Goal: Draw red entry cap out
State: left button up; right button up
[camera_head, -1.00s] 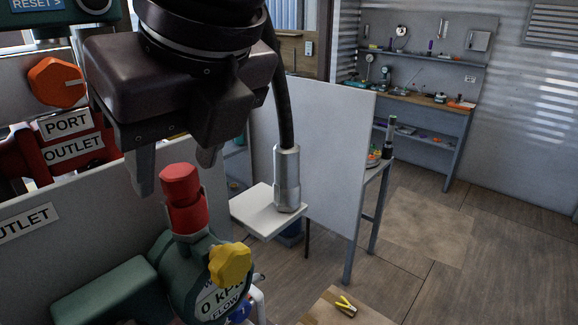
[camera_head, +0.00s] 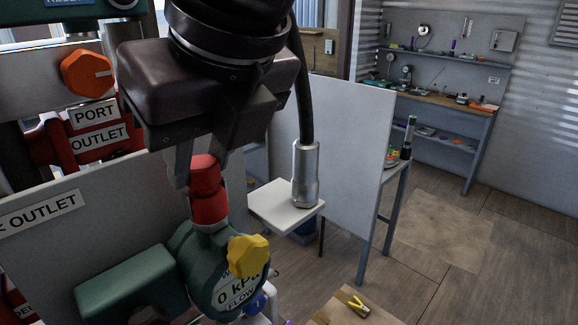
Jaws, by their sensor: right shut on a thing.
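The red entry cap (camera_head: 207,196) stands upright on top of the green flow gauge (camera_head: 228,283), which reads "0 kPa" and "FLOW". My right gripper (camera_head: 202,178) comes down from above. Its fingers are shut on the upper part of the cap, one at the left and the other behind or to the right, partly hidden. The lower part of the cap shows below the fingers, and the cap still meets the fitting under it. My left gripper is not in view.
A yellow knob (camera_head: 248,256) sits at the gauge's front. An orange knob (camera_head: 87,73) is at the upper left above the port label (camera_head: 94,113). A hose with a metal end (camera_head: 305,175) stands on a white shelf (camera_head: 270,207) beside a white panel (camera_head: 335,150).

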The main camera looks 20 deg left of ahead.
jog(key=shift+d+r, duration=0.1)
jog(key=shift+r, duration=0.2)
jog(key=shift+r+p, duration=0.35)
jog(key=shift+r, duration=0.75)
notch_tip(320, 180, up, 7)
jog(key=shift+f, duration=0.1)
dwell(0.4)
